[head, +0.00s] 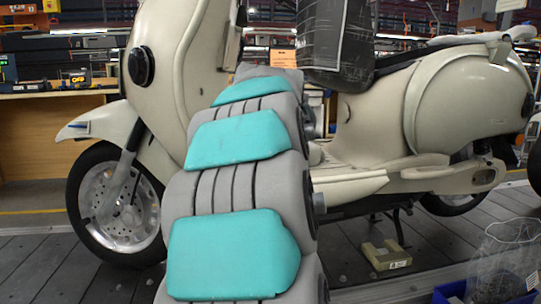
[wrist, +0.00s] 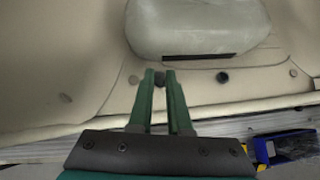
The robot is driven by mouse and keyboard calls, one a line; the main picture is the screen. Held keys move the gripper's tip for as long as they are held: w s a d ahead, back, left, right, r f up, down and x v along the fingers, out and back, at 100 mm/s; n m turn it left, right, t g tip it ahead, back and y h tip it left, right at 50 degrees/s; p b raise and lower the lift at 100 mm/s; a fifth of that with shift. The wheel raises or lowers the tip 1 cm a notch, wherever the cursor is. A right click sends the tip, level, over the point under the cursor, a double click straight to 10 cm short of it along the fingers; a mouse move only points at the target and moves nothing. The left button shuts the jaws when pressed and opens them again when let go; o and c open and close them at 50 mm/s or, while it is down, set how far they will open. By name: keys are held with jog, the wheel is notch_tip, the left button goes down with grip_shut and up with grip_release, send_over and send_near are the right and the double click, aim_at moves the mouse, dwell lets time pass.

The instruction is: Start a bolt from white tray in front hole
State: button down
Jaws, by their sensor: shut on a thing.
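In the wrist view my gripper (wrist: 160,76) has its two green fingers close together, shut on a small dark bolt (wrist: 160,83) at their tips. The bolt is over the cream footboard (wrist: 110,110) of the scooter; I cannot tell whether it touches the panel or sits in a hole. A dark round spot (wrist: 222,77), a hole or a dark fastener, lies to the right of the fingertips. Paler round spots lie at the left (wrist: 133,79) and far right (wrist: 293,72). In the head view my arm hides the gripper and bolt. I cannot pick out a white tray for certain.
The cream scooter (head: 380,130) stands on the slat conveyor (head: 40,270). A small pale box (head: 387,255) lies on the slats below it. A blue bin (head: 450,292) is at the lower right, with clear wrapping beside it. A rounded grey housing (wrist: 195,25) rises beyond the fingers.

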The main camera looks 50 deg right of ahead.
jog(key=shift+s+f+m+p, duration=0.1)
jog(key=shift+f+m+p, duration=0.2)
jog(key=shift+f+p, duration=0.6)
jog(key=c, duration=1)
grip_release()
jog(key=shift+r+g, duration=0.3)
jog(key=shift+o, duration=1.2)
jog(key=shift+r, duration=0.3)
jog(key=shift+r+p, duration=0.1)
jog(key=shift+p, duration=0.2)
jog(key=shift+s+a+r, duration=0.25)
jog(key=shift+a+r, duration=0.05)
jog(key=shift+r, duration=0.15)
jog(key=v, duration=0.6)
jog(key=shift+p, duration=0.3)
jog(key=shift+s+a, duration=0.1)
jog(key=shift+a, duration=0.05)
